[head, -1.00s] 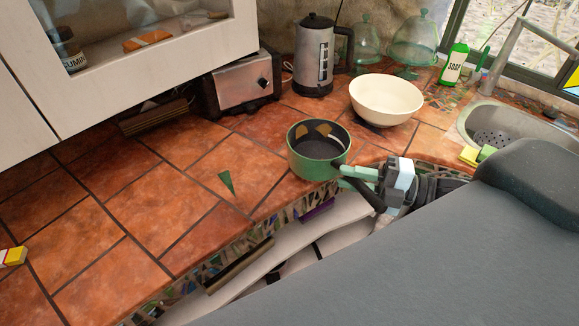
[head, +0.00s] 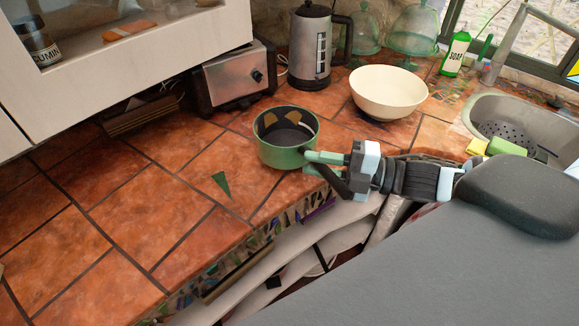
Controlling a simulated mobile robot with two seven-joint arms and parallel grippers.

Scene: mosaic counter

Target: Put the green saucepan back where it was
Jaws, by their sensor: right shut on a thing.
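The green saucepan (head: 268,153), dark inside, is upright over the tiled counter near its front edge, in front of the toaster and left of the white bowl. I cannot tell whether its base touches the tiles. Two tan shapes show on its inner far wall. My right gripper (head: 322,160) reaches in from the right and is shut on the saucepan's dark handle, which is partly hidden by the fingers and hangs down past them. My left gripper is not in view.
A toaster (head: 232,80) and a kettle (head: 311,48) stand behind the saucepan. A white bowl (head: 388,88) is to its right, with the sink (head: 548,125) further right. A green triangle (head: 221,184) lies left of it. The left counter tiles (head: 140,205) are mostly clear.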

